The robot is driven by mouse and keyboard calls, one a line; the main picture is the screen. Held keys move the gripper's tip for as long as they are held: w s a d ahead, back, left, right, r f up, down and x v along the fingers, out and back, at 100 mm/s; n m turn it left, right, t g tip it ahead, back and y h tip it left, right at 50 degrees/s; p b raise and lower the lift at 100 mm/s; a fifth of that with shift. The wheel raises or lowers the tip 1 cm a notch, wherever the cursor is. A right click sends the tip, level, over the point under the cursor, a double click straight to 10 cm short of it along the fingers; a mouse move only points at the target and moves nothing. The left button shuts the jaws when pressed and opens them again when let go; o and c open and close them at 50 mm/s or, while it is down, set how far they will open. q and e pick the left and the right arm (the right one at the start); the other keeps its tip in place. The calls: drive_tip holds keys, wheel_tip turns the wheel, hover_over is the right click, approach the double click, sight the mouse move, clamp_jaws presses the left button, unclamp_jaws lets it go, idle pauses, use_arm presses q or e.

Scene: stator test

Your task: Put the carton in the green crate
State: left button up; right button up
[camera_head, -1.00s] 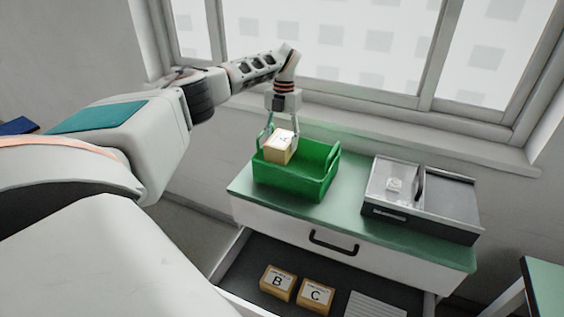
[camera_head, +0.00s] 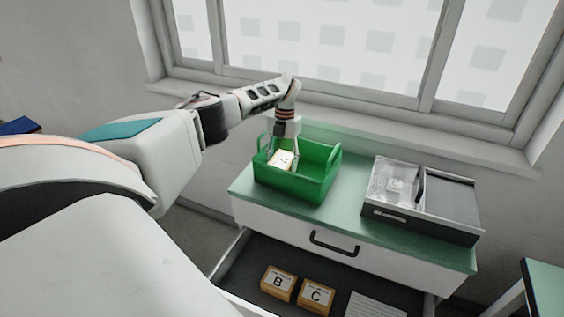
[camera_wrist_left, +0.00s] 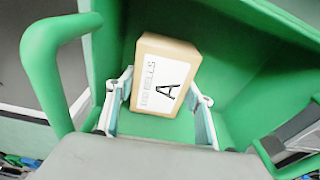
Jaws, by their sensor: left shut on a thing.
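The carton marked A (camera_head: 282,160) is inside the green crate (camera_head: 312,188), below the level of its rim, in the head view. My left gripper (camera_head: 283,152) reaches down into the crate and is shut on the carton. In the left wrist view the carton (camera_wrist_left: 163,75) sits between the two fingers (camera_wrist_left: 160,105), with the crate's green walls (camera_wrist_left: 262,85) around it. Whether the carton touches the crate floor is hard to tell. My right gripper is not in view.
The crate stands on a green-topped cabinet (camera_head: 345,218). A grey box with a clear lid (camera_head: 395,185) stands to its right. Below, an open drawer (camera_head: 250,255) holds carton B (camera_head: 278,282) and carton C (camera_head: 316,296). A window is behind.

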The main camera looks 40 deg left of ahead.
sight(284, 158)
use_arm(q)
drive_tip(key=o, duration=1)
drive_tip(key=shift+f, duration=0.1)
wheel_tip(284, 158, up, 12)
drive_tip(key=w, duration=0.1)
drive_tip(key=shift+w+a+b, duration=0.2)
drive_tip(key=shift+a+b, duration=0.05)
drive_tip(key=shift+b, duration=0.05)
